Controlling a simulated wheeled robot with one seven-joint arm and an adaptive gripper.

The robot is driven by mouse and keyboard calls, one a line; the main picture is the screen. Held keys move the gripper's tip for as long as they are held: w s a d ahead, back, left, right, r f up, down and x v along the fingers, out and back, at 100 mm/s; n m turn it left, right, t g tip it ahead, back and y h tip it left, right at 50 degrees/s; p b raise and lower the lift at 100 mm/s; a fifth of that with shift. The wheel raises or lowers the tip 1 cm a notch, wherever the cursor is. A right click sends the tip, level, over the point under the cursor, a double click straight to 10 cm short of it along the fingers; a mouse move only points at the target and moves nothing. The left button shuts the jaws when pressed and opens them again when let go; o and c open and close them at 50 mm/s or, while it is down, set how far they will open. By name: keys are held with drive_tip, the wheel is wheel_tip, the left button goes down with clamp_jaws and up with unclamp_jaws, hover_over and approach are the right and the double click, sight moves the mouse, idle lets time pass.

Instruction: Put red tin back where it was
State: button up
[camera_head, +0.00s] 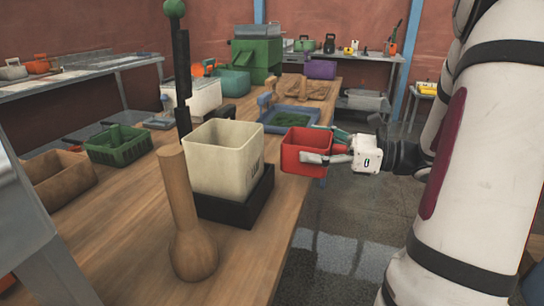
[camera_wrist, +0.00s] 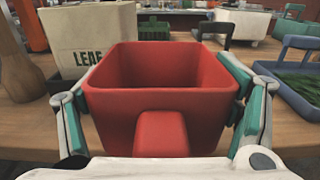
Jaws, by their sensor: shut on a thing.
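The red tin (camera_head: 304,150) is an open-topped square box, held upright beside the right edge of the wooden table. My gripper (camera_head: 318,150) is shut on it, with a finger on each side. In the wrist view the red tin (camera_wrist: 160,90) fills the middle, and its visible inside looks empty. My gripper (camera_wrist: 160,110) has its green-padded fingers against the tin's left and right walls. The tin's underside and whether it touches the table edge are hidden.
A cream square bin (camera_head: 222,160) stands on a black base (camera_head: 235,200) left of the tin. A wooden pestle-like object (camera_head: 185,225) stands in front. A blue tray (camera_head: 289,119) with green contents lies behind the tin. Bare tabletop (camera_head: 120,240) shows at the front left.

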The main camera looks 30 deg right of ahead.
drive_tip(key=w+d+b, duration=0.1)
drive_tip(key=w, duration=0.4)
drive_tip(key=w+d+f, duration=0.1)
drive_tip(key=w, duration=0.4)
drive_tip(key=w+d+b, duration=0.1)
drive_tip(key=w+d, duration=0.1)
drive_tip(key=w, duration=0.3)
drive_tip(key=shift+d+f+b, duration=0.1)
drive_tip(key=shift+f+b, duration=0.1)
drive_tip(key=shift+b, duration=0.15)
drive_tip(key=shift+c, duration=0.4)
wheel_tip(320, 180, down, 4)
drive_tip(key=shift+w+r+b, duration=0.1)
drive_tip(key=shift+r+b, duration=0.05)
drive_tip(key=shift+b, duration=0.55)
drive_tip(key=shift+r, duration=0.1)
drive_tip(key=o, duration=1.2)
drive_tip(key=shift+o, duration=0.2)
